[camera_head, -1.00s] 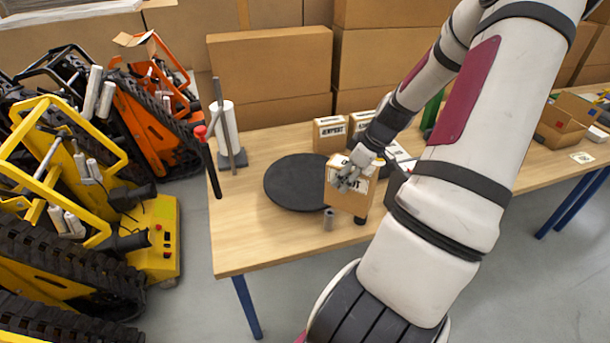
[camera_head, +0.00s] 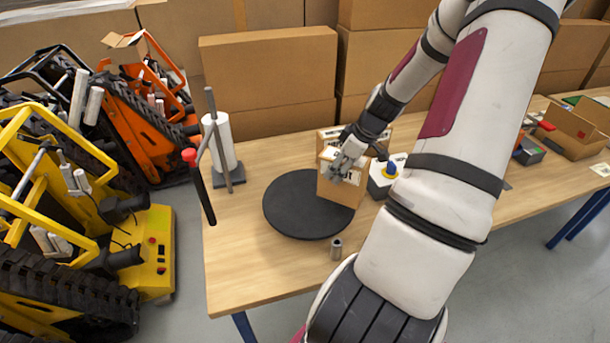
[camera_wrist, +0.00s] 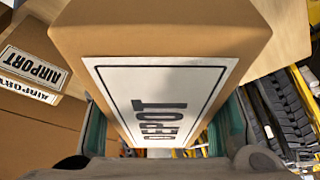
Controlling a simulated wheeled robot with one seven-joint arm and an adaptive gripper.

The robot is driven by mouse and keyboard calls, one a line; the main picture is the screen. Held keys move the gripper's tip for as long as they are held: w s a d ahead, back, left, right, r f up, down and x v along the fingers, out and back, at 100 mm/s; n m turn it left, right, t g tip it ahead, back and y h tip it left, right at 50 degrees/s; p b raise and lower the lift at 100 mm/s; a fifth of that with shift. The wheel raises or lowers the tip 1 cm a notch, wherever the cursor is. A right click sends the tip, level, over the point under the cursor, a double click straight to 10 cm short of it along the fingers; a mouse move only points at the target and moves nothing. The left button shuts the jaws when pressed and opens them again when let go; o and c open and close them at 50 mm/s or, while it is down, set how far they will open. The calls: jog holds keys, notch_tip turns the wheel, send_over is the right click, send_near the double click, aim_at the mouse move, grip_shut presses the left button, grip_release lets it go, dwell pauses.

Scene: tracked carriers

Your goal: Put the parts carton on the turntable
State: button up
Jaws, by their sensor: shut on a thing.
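The parts carton (camera_head: 336,190) is a brown box with a white label reading "DEPOT", which fills much of the wrist view (camera_wrist: 165,45). My gripper (camera_head: 347,160) is shut on it from above, with one finger on each side in the wrist view (camera_wrist: 160,135). The black round turntable (camera_head: 288,212) lies on the wooden table. In the head view the carton overlaps the turntable's right part; I cannot tell whether its base touches the surface. My gripper hides part of the carton's top.
More cartons (camera_head: 327,136) stand behind; in the wrist view they carry "AIRPORT" labels (camera_wrist: 32,68). A white box with a blue and yellow top (camera_head: 382,180) is to the right. A small metal cylinder (camera_head: 336,248) stands in front. A white roll (camera_head: 220,145) and red-knobbed lever (camera_head: 190,156) stand left.

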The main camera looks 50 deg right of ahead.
jog(key=w+a+f, duration=0.3)
jog(key=w+f, duration=0.1)
jog(key=w, duration=0.5)
jog(key=shift+a+f, duration=0.15)
jog(key=shift+a, duration=0.15)
jog(key=shift+f, duration=0.15)
jog(key=o, duration=1.6)
